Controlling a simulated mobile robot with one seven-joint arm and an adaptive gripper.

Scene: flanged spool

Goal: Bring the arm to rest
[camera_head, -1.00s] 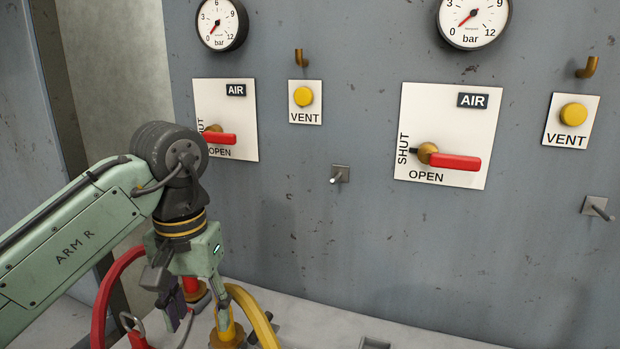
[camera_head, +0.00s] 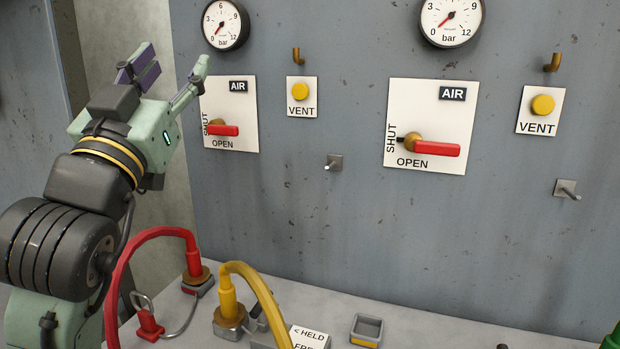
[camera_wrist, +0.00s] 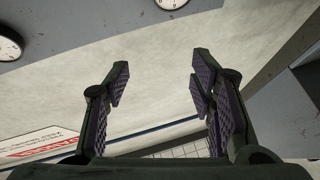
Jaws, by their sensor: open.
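My gripper (camera_head: 170,80) is raised at the upper left of the head view, pointing up and to the right, in front of the grey panel's left part. Its fingers are spread and nothing is between them. In the wrist view my gripper (camera_wrist: 160,88) also shows open and empty, with purple ribbed pads. It is clear of the hoses below. My arm is folded upward at the left edge of the head view.
Two red AIR levers, left (camera_head: 224,130) and right (camera_head: 437,149), point right. Yellow VENT buttons (camera_head: 300,91) and (camera_head: 543,105) sit beside them. A red hose (camera_head: 118,260) and yellow hose (camera_head: 265,290) rise from the bench. A small tray (camera_head: 367,330) stands right of them.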

